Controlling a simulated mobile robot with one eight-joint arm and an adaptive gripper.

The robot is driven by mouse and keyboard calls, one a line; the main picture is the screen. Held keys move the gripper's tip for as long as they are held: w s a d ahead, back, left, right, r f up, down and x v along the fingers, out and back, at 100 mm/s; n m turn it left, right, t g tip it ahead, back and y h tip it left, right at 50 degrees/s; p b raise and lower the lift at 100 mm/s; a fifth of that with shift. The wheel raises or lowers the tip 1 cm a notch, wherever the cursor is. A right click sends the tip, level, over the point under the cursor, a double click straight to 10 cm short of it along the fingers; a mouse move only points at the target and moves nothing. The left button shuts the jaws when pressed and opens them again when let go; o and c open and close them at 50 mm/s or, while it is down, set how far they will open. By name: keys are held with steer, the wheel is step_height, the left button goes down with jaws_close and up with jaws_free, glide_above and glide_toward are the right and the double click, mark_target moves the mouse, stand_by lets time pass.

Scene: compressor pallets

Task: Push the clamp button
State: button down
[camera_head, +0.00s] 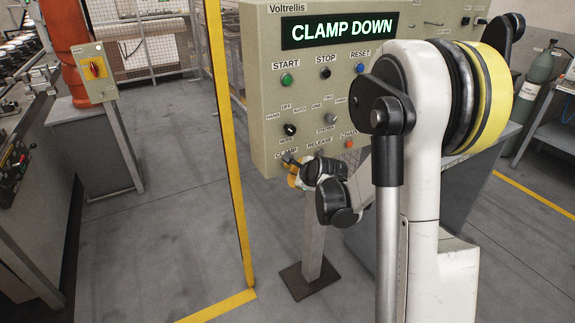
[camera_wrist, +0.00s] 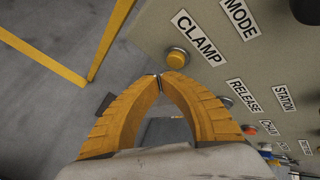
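The clamp button (camera_wrist: 177,59) is a round yellow-orange button beside the CLAMP label in the wrist view. In the head view my gripper covers its place below the panel's CLAMP label (camera_head: 286,155). My gripper (camera_wrist: 160,77) has two yellow ribbed fingers with their tips together and nothing between them. In the wrist view the tips are just below and left of the button, with a small gap in the picture; I cannot tell the depth between them. In the head view my gripper (camera_head: 291,168) is at the panel's lower edge, partly hidden by my wrist.
The beige control panel (camera_head: 262,110) has a display reading CLAMP DOWN (camera_head: 322,30). The release button (camera_wrist: 227,102) and an orange button (camera_wrist: 249,129) are near my gripper. A yellow post (camera_head: 228,150) stands left of the panel. The floor between the post and left machinery is clear.

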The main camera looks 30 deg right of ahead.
steer(key=s, duration=0.6)
steer(key=shift+b, duration=0.3)
steer(key=shift+d, duration=0.1)
stand_by(0.8)
steer(key=s+a+r+n+g+y, duration=0.1)
steer(key=s+a+r+n, duration=0.4)
steer(key=s+a+n, duration=0.3)
steer(key=s+a+r+n+g, duration=0.1)
steer(key=s+a+r+n, duration=0.3)
steer(key=s+a+n, duration=0.4)
steer(key=s+a+n+g, duration=0.1)
steer(key=s+a+n, duration=0.1)
steer(key=s+n, duration=0.6)
steer(key=shift+r+n, duration=0.15)
steer(key=shift+n, duration=0.65)
steer(key=shift+a, duration=0.1)
